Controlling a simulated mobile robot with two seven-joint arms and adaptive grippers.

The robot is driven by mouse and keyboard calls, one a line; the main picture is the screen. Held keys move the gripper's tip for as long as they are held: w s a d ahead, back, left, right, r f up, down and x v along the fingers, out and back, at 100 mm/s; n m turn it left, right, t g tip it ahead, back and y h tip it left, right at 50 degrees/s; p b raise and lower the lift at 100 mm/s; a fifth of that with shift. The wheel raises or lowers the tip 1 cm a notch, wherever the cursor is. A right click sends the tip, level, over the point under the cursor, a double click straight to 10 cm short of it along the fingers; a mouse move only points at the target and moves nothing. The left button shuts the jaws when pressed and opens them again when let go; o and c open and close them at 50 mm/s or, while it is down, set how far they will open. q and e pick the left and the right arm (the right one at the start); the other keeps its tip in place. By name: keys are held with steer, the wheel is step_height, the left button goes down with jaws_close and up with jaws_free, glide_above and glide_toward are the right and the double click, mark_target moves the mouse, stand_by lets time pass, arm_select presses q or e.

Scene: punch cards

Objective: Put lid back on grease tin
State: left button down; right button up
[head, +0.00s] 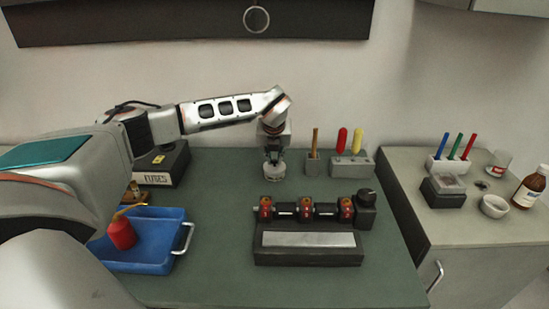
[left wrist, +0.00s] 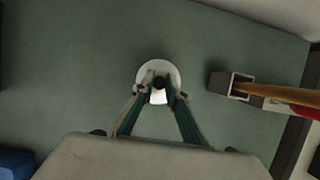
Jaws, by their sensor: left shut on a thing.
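A pale round tin (head: 274,172) stands on the green bench top near its back, below my left gripper (head: 272,157). In the left wrist view a white disc, the lid (left wrist: 146,76), with a dark knob (left wrist: 160,82) at its middle lies between the fingertips. My left gripper (left wrist: 160,97) points down and is shut on the lid's knob. Lid and tin look lined up, but I cannot tell whether the lid is seated or just above the rim. My right gripper is in neither view.
A grey holder (head: 312,166) with a wooden-handled tool stands just right of the tin, beside a block (head: 352,165) with red and yellow handles. A box marked FUSES (head: 162,172) and a blue tray (head: 160,262) lie left.

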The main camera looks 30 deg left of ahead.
arm_select(q)
steer(key=shift+f, duration=0.1)
stand_by(0.8)
steer(key=c, duration=1.9)
jaws_free()
steer(key=o, duration=0.5)
steer(key=shift+c, duration=0.2)
steer(key=shift+r+p, duration=1)
steer(key=shift+r, duration=2.5)
